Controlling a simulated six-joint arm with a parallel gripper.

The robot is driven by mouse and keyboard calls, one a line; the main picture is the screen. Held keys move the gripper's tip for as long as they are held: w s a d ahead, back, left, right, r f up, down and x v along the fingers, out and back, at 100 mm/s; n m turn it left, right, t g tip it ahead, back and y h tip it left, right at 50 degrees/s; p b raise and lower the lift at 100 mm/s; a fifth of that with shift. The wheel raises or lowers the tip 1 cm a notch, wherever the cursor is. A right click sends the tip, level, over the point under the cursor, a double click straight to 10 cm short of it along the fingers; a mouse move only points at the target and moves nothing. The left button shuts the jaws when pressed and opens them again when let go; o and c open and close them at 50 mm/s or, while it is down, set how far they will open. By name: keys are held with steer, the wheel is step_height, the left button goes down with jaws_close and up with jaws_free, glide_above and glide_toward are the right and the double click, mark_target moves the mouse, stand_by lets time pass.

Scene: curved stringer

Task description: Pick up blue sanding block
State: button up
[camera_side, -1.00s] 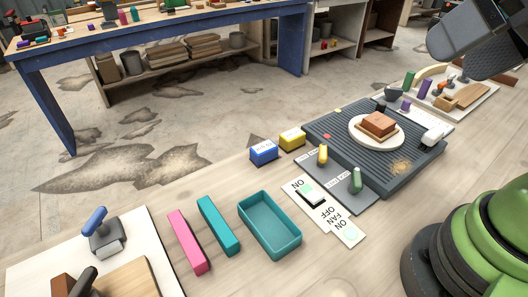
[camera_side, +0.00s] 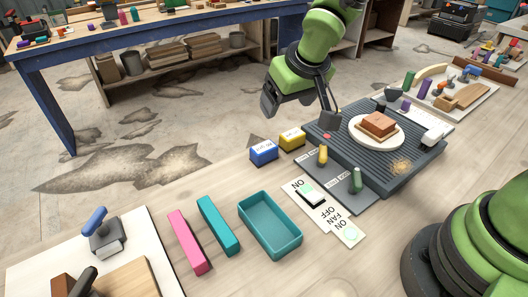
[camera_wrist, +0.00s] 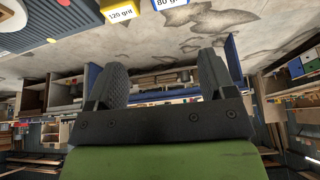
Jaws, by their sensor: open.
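The blue sanding block (camera_side: 263,151) lies on the workbench beside a yellow block (camera_side: 292,138), left of the grey ribbed plate. In the wrist view the blue block (camera_wrist: 171,3) shows at the top edge, partly cut off and marked "80 g...", and the yellow block (camera_wrist: 120,13) is marked "120 grit". My gripper (camera_side: 268,108) is above and beyond the two blocks in the side view. Its two fingers (camera_wrist: 164,78) are apart with nothing between them in the wrist view.
The ribbed plate (camera_side: 322,139) carries a white dish (camera_side: 356,138) with a brown block (camera_side: 378,124). Two upright knobs, a switch panel (camera_side: 299,187), a teal tray (camera_side: 254,236), and pink (camera_side: 190,242) and teal (camera_side: 218,225) bars stand nearby. Bare bench lies left of the blue block.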

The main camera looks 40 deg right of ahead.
glide_above(265, 148)
steer(key=s, duration=0.2)
steer(key=shift+n+g, duration=0.3)
steer(key=shift+n, duration=0.1)
step_height(265, 148, down, 9)
steer(key=shift+s+r, duration=0.1)
steer(key=shift+r, duration=0.05)
steer(key=shift+x, duration=3.25)
steer(key=c, duration=0.7)
step_height(265, 148, up, 10)
steer(key=shift+r, duration=0.1)
